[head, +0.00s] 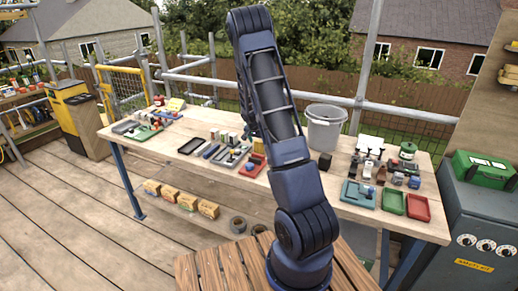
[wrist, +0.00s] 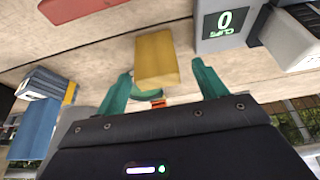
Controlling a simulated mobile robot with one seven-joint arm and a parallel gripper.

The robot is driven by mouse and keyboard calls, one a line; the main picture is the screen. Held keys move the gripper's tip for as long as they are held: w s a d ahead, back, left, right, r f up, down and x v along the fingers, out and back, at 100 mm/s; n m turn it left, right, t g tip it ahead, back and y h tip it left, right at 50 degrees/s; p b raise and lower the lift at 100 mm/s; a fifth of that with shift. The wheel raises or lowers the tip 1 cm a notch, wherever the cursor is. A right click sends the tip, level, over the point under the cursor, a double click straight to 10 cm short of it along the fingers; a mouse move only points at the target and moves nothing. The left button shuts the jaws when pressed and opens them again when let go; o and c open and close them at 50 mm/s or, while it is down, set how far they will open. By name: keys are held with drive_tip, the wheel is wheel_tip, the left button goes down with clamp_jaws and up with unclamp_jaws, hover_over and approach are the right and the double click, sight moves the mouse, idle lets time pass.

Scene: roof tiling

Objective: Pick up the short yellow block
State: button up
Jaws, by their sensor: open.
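In the wrist view a short yellow block (wrist: 157,55) stands in the upper middle, ahead of my gripper. My gripper (wrist: 162,68) is open, with one green finger to the left of the block and the other to its right. Gaps show on both sides, and nothing is held. Part of a round green thing and a small orange piece show below the block, between the fingers. In the head view my arm reaches down over the workbench (head: 340,181), and my gripper is hidden behind it. I cannot pick out the block for certain there.
A blue-and-yellow stack (wrist: 45,88) is at left, a red piece (wrist: 78,8) at upper left. The head view shows a grey bucket (head: 325,128) and a red tray (head: 417,208) on the bench.

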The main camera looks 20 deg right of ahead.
sight(259, 141)
drive_tip(key=x, duration=0.3)
drive_tip(key=shift+s+d+f, duration=0.1)
drive_tip(key=shift+c, duration=0.4)
drive_tip(key=c, duration=1)
